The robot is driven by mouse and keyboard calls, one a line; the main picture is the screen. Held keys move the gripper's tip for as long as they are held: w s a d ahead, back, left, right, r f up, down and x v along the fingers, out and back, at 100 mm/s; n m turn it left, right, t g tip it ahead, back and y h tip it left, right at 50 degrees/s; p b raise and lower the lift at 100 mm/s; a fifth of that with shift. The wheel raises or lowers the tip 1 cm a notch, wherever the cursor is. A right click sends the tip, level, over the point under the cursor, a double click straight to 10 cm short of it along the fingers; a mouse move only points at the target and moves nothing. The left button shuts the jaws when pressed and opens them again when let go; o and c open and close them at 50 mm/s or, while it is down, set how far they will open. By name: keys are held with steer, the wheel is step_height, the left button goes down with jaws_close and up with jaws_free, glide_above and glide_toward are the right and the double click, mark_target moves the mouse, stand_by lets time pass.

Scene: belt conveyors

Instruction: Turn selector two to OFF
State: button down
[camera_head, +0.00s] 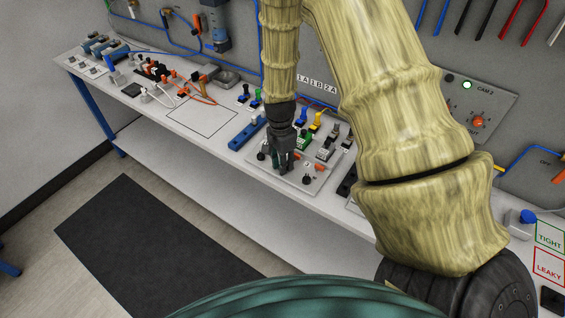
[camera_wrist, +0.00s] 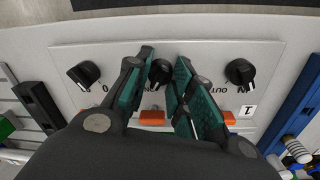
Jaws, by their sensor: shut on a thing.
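A light panel (camera_wrist: 205,52) carries a row of black selector knobs, seen upside down in the wrist view. The middle knob (camera_wrist: 160,74) sits between the teal pads of my gripper (camera_wrist: 166,65), which is shut on it. The right knob (camera_wrist: 240,74) stands beside a plate marked 1, and the left knob (camera_wrist: 84,74) is free. The fingers hide the label of the middle knob and part of its lettering. In the head view my gripper (camera_head: 284,163) points down onto the panel (camera_head: 292,182) and covers the middle knob.
Orange tabs (camera_wrist: 152,118) lie near the knobs. A blue block (camera_head: 247,133) and several coloured connectors (camera_head: 316,121) stand close to the panel on the bench. A black mat (camera_head: 150,235) lies on the floor in front.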

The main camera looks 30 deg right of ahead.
steer(key=shift+n, duration=0.3)
steer(key=n, duration=1.1)
steer(key=shift+t+h+b, duration=0.3)
steer(key=shift+b, duration=0.05)
steer(key=shift+n, duration=0.3)
steer(key=c, duration=1.2)
jaws_free()
step_height(320, 180, up, 12)
steer(key=shift+w+a, duration=0.15)
steer(key=shift+a, duration=0.2)
